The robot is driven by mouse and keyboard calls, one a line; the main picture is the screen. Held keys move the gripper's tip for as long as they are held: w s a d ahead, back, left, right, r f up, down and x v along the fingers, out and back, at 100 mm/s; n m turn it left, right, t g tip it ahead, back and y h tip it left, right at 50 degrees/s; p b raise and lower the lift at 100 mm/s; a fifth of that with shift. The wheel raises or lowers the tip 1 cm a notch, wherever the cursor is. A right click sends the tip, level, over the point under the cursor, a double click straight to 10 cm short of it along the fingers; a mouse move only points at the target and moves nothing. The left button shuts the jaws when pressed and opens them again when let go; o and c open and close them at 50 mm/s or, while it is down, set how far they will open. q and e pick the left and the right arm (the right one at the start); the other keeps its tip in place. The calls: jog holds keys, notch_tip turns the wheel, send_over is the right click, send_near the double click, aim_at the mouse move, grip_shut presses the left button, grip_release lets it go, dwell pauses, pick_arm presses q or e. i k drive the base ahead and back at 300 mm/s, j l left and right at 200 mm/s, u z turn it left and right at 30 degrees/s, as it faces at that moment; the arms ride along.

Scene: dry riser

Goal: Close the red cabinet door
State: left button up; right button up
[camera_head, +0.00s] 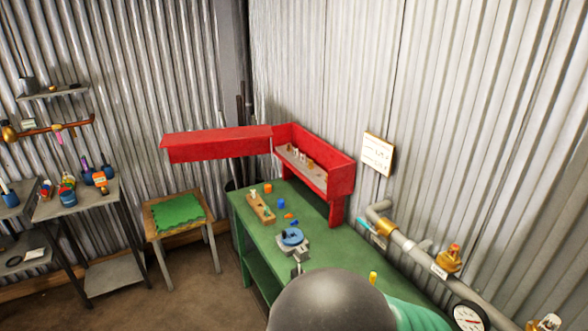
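The red cabinet (338,182) is on the corrugated wall above the back of the green workbench. Its front is open, and small pale and orange items show on its inner shelf (290,158). The red door (218,144) stands wide open. It reaches left from the cabinet's far end, out past the bench. Neither of my grippers can be made out, and nothing is seen touching the door. A large dark rounded shape and a teal part cover the bottom middle of the view and hide the near part of the bench.
The green workbench (335,249) holds a wooden block (262,209), small coloured pieces and a device with a blue disc (291,237). A small table with a green top (180,211) stands below the door. Pipes with a gauge (468,318) run along the right wall. Shelves stand left.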

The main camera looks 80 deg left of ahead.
aim_at(212, 145)
jog(key=u, duration=2.35)
